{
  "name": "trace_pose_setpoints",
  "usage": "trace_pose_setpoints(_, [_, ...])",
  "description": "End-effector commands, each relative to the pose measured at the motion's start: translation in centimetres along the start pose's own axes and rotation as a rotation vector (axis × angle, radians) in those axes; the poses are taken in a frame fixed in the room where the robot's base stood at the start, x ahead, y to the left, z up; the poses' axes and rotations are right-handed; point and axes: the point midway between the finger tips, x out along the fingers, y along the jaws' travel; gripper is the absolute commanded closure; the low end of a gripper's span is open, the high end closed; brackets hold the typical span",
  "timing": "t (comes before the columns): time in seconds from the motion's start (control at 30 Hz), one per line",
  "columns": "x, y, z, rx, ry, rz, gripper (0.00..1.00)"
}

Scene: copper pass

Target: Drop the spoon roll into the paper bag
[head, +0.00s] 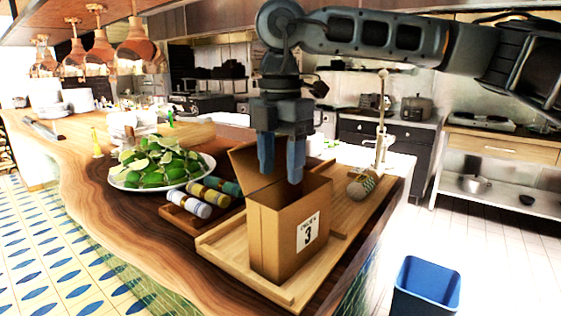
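The paper bag (276,235) is brown, open at the top and upright on a wooden tray (225,258), with a white label reading 3 on its front. My gripper (281,170) points down over the bag's mouth, its two blue fingers apart with nothing visible between them. The fingertips overlap the bag's opening in the picture; how deep they reach is unclear. Several rolled bundles lie in a dark wooden holder (184,221) left of the bag: a pale one (189,205), a yellowish one (209,193) and a green one (224,185). I cannot tell which is the spoon roll. The bag's inside is hidden.
A plate of limes and leaves (158,165) stands left of the holder. A brown bundle (361,184) lies right of the bag, near a tap-like stand (382,125). A blue bin (426,288) stands on the floor at right. Copper lamps (137,50) hang at upper left.

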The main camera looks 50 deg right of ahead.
Motion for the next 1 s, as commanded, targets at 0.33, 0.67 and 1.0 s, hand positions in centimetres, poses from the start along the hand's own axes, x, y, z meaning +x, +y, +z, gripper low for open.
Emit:
trace_pose_setpoints(0.33, [-0.3, 0.0, 0.0, 0.001, -0.001, 0.001, 0.42])
trace_pose_setpoints(0.67, [-5.1, 0.0, 0.1, 0.002, -0.003, 0.002, 0.42])
trace_pose_setpoints(1.0, [-7.8, 0.0, 0.0, 0.0, 0.0, 0.0, 0.42])
